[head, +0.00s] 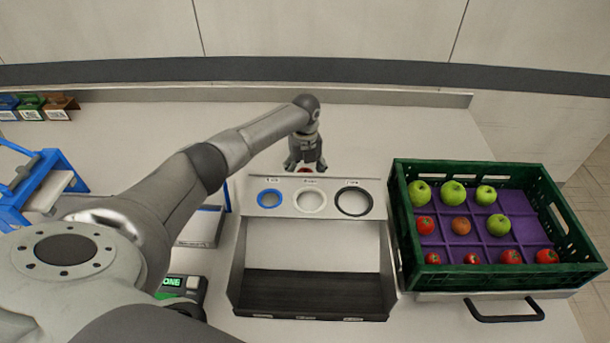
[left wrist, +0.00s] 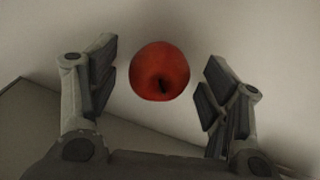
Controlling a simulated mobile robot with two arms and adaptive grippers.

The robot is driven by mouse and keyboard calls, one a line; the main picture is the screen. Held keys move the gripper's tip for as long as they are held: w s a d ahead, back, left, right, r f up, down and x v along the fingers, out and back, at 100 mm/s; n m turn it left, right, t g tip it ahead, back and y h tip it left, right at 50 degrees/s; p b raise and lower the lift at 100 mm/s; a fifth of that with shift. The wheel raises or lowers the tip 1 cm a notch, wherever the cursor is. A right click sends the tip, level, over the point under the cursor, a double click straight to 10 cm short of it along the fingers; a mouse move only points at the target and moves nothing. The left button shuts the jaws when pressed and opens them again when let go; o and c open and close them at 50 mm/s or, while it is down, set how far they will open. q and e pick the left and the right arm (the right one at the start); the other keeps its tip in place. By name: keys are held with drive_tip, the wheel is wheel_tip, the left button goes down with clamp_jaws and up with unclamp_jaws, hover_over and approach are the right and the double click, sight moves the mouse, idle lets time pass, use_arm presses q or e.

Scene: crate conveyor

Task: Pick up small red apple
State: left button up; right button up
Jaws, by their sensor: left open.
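A red apple (left wrist: 160,70) shows between the two fingers of my left gripper (left wrist: 160,88) in the left wrist view, with a gap on each side and its dark stem hollow towards the camera. In the head view only a bit of this apple (head: 306,170) shows below my left gripper (head: 306,165), just behind the ring panel. The gripper is open and points down over the apple. My right gripper is not in view.
A sorting stand with blue, white and black rings (head: 354,201) is in front of the apple, above a dark-floored tray (head: 312,290). A blue frame (head: 62,165) stands at left.

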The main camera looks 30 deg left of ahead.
use_arm(q)
drive_tip(key=c, duration=1.1)
drive_tip(key=shift+r, duration=0.1)
